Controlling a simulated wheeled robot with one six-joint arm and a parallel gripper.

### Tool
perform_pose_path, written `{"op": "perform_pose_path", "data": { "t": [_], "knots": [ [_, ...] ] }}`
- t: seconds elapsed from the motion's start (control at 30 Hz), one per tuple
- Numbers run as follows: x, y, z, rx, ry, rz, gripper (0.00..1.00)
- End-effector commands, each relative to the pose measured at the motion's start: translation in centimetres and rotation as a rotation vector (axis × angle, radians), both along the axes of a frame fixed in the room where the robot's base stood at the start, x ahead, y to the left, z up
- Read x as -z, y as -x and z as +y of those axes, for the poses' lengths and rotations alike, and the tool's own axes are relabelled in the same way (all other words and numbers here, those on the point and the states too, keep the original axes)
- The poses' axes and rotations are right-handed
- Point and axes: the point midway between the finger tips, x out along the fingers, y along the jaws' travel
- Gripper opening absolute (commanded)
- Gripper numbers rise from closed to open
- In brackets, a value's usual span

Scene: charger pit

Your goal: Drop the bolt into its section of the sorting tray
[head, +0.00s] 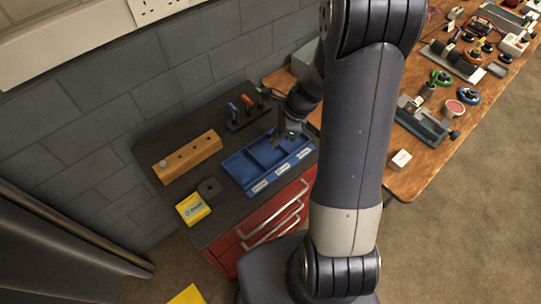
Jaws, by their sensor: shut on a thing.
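The blue sorting tray (232,168) lies on the dark top of the red cabinet. It has sections side by side, each with a white label on its front edge; the label words are too small to read. My gripper (282,140) is over the right part of the tray, near its back edge. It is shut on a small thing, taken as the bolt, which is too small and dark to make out. I cannot tell how high it is above the tray floor.
A wooden block with holes (187,157), a yellow box (193,209) and a dark block (211,190) stand left of the tray. A rack of screwdrivers (247,117) stands behind it. A cluttered wooden bench (425,165) is at right.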

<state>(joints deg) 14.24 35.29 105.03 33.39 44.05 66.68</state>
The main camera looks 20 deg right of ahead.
Motion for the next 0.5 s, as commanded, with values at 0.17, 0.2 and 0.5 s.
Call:
{"op": "perform_pose_path", "data": {
  "t": [0.17, 0.2, 0.5],
  "knots": [
    [1.73, 0.00, -0.01, 0.000, 0.000, 0.000, 0.00],
    [1.79, 0.00, -0.01, 0.000, 0.000, 0.000, 0.00],
    [1.67, 0.00, -0.01, 0.000, 0.000, 0.000, 0.21]
  ]
}}
